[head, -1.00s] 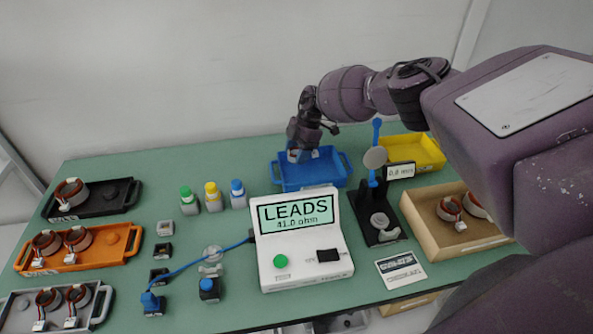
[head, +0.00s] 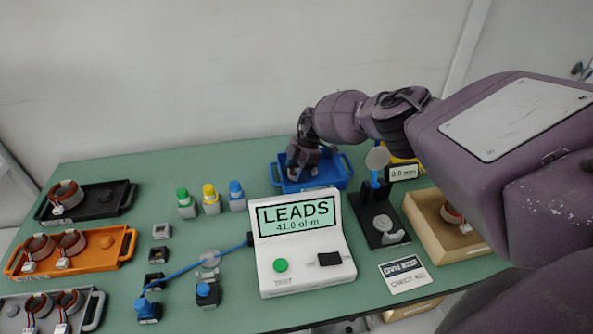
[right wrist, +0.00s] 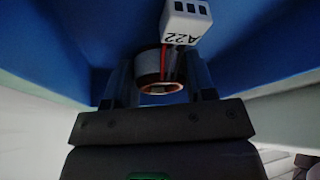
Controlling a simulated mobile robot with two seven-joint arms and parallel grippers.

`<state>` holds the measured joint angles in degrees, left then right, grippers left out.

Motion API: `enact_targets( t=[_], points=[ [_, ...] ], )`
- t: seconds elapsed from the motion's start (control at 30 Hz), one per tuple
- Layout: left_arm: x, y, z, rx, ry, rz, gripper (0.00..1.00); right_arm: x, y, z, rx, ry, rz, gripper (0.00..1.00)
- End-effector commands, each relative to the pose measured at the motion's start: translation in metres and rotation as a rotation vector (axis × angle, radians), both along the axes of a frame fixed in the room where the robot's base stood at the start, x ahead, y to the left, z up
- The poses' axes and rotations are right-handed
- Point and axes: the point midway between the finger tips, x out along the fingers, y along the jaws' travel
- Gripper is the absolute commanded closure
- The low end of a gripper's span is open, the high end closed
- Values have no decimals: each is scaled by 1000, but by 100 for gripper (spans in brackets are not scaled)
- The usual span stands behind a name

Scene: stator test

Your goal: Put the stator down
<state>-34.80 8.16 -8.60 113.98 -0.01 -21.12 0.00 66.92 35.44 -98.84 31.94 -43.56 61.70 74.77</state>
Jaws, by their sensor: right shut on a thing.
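My right gripper (head: 302,172) is down at the blue tray (head: 322,183) at the back of the table. In the right wrist view its two fingers (right wrist: 160,90) are shut on a stator (right wrist: 150,66), a ring with a copper-coloured inside. Red and dark leads run from it to a white connector (right wrist: 186,20) marked A22. Blue tray surface (right wrist: 60,40) fills the background behind it. Whether the stator touches the tray floor I cannot tell. In the head view the gripper mostly hides the stator. My left gripper is not in view.
The white tester (head: 298,240) reads LEADS 41.0 ohm. A gauge stand (head: 378,215), a yellow bin (head: 400,165) and a cardboard box (head: 440,225) are to the right. Black (head: 105,198), orange (head: 105,247) and grey (head: 95,310) trays with stators stand left. Coloured-cap bottles (head: 211,198) are mid-table.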

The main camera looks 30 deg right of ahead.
Motion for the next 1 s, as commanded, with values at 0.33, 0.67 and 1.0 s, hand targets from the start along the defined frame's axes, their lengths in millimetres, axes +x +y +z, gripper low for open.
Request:
enact_targets(
  t=[0.33, 0.67, 1.0],
  points=[
    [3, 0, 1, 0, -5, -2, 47, 0, 0, -2, 0, 1, 0, 24],
    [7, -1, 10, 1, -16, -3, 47, 1, -6, 16, -1, -3, -2, 24],
    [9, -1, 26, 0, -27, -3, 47, 5, -30, 75, 0, -3, -1, 24]
  ],
)
